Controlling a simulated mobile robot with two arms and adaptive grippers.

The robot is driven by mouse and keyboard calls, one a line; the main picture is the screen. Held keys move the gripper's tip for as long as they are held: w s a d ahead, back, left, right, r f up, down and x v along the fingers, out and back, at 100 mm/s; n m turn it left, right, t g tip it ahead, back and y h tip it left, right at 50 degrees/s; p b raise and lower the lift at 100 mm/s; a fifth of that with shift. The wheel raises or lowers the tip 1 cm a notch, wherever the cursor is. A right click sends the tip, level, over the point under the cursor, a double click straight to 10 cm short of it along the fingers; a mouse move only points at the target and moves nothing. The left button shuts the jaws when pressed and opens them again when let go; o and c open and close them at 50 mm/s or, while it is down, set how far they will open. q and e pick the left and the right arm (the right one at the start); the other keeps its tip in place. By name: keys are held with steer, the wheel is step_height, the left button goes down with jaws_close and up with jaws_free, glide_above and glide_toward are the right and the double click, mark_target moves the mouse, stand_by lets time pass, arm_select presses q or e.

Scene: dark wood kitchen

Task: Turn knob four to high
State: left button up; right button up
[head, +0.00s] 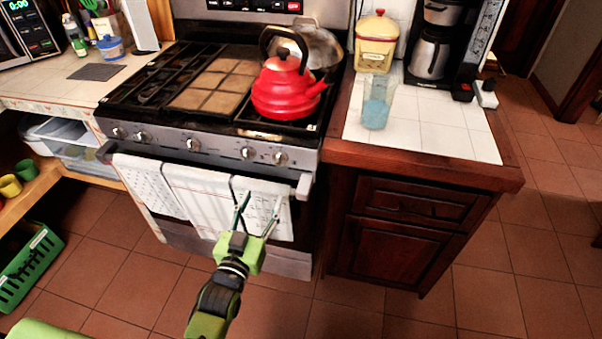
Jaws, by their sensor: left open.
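The stove's front panel (215,150) carries a row of several round silver knobs. Counted from the left, knob four (248,153) is the second from the right end, beside the rightmost knob (280,157). Its pointer setting is too small to read. My left gripper (260,208) is open and empty, with its thin fingers pointing up toward the panel. It is below knob four in the picture, in front of the towels, and apart from the knob. My right gripper is not in view.
White towels (190,190) hang from the oven handle (302,187) below the knobs. A red kettle (285,92) stands on the right of the stovetop. A wooden cabinet (405,230) stands to the right. A green basket (28,265) is at left. Tiled floor is clear in front.

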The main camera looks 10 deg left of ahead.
arm_select(q)
glide_toward(278, 163)
steer(key=w, duration=0.8)
steer(key=shift+w+p, duration=0.1)
steer(key=shift+p, duration=0.2)
steer(key=shift+w+d, duration=0.1)
steer(key=shift+w, duration=0.45)
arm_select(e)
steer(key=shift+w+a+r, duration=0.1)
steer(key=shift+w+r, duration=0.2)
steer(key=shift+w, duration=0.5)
arm_select(q)
steer(key=c, duration=1.1)
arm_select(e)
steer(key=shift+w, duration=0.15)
